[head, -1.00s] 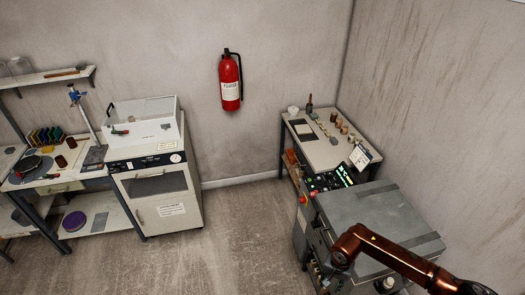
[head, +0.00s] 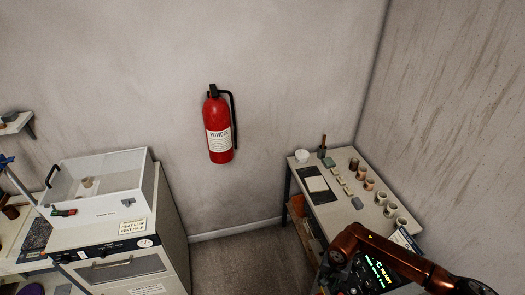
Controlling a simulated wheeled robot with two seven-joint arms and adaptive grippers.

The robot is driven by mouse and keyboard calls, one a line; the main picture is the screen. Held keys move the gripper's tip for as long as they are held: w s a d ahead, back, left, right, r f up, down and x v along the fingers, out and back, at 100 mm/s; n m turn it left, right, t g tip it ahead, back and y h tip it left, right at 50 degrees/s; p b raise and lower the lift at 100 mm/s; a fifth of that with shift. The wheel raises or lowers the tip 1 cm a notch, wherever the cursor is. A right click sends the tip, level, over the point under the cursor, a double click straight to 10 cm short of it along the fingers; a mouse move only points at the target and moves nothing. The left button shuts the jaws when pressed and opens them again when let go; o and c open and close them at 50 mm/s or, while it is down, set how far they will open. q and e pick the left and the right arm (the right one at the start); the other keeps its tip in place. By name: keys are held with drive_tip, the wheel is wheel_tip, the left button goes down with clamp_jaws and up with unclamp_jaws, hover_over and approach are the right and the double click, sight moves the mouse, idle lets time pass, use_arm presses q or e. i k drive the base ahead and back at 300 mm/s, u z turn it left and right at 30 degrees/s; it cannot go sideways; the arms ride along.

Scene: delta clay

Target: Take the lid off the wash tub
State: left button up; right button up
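No thing that I can surely name as the wash tub or its lid is in view. A white open-topped box (head: 125,185) with a dark handle stands on the white cabinet at the left, with a small cup inside. A machine with a lit green display (head: 378,268) is at the lower right, partly hidden behind my copper-coloured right arm. That arm bends down out of the picture, and its gripper does not show. My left gripper is not in view.
A white cabinet (head: 172,238) with a control panel stands at the left. A table (head: 325,208) with several small pots and blocks stands at the back right. A red fire extinguisher (head: 218,130) hangs on the wall. Bare floor (head: 240,262) lies between cabinet and table.

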sight(300, 154)
drive_tip(key=i, duration=2.6)
drive_tip(key=z, duration=2.15)
drive_tip(key=i, duration=0.45)
drive_tip(key=u, duration=2.4)
